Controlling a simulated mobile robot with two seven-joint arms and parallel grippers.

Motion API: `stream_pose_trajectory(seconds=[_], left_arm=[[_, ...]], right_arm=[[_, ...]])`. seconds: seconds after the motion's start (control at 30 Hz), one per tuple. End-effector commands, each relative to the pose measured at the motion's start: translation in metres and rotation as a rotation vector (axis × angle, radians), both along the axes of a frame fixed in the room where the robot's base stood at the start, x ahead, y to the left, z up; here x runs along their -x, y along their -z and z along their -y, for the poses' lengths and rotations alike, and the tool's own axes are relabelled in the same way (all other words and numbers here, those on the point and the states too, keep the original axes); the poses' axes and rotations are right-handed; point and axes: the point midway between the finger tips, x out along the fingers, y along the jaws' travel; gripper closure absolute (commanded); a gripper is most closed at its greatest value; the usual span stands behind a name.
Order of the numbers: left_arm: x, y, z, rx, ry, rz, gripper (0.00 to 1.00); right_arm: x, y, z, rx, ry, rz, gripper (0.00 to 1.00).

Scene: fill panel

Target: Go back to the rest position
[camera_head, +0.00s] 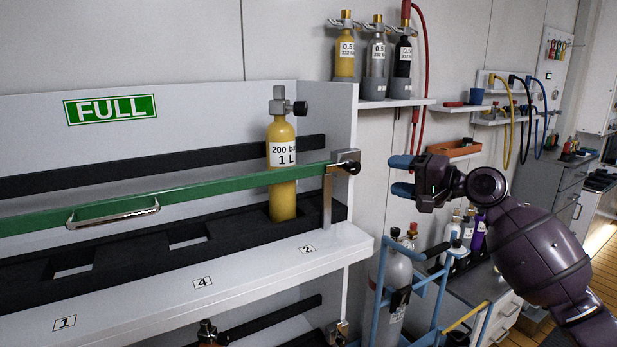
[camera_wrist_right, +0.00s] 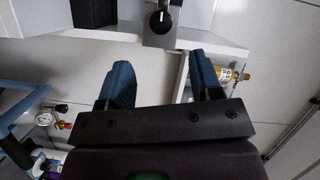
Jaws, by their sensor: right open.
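My right gripper (camera_head: 402,176) is at the right of the FULL rack in the head view, with its blue fingers apart and nothing between them. In the right wrist view the two fingers (camera_wrist_right: 158,85) are open and empty. The rack's green bar (camera_head: 200,188) lies across the front of the shelf, its right end at a metal latch (camera_head: 345,163). The latch knob also shows in the wrist view (camera_wrist_right: 160,22), ahead of the fingers and apart from them. A yellow cylinder (camera_head: 282,155) labelled 200 bar 1 L stands upright behind the bar. My left gripper does not show.
A wall shelf (camera_head: 400,102) with three small cylinders is above my right gripper. An orange tray (camera_head: 454,149) is beyond it. A blue cart (camera_head: 420,265) with a grey cylinder (camera_head: 393,275) stands below.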

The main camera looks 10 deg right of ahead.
Motion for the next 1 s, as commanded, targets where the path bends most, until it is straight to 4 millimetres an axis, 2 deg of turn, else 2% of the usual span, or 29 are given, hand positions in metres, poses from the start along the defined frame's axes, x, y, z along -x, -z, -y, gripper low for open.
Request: stream_pose_trajectory(seconds=[0.13,0.33,0.43,0.57,0.67,0.8,1.0], left_arm=[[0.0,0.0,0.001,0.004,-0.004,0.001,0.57],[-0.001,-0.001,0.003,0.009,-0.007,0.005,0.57],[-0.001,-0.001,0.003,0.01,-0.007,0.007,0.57],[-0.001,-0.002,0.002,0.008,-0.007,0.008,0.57],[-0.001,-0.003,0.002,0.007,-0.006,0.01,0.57],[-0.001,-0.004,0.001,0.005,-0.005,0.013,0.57],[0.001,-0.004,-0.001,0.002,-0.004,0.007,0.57]], right_arm=[[-0.004,-0.002,0.004,0.08,0.025,0.087,0.41],[-0.011,-0.011,0.007,0.392,0.148,0.348,0.41],[-0.01,0.002,0.001,0.544,0.198,0.45,0.41],[0.0,0.045,-0.004,0.741,0.252,0.538,0.41],[0.017,0.09,-0.009,0.896,0.281,0.583,0.41],[0.049,0.153,-0.014,1.074,0.297,0.609,0.41],[0.106,0.231,-0.02,1.258,0.292,0.595,0.41]])
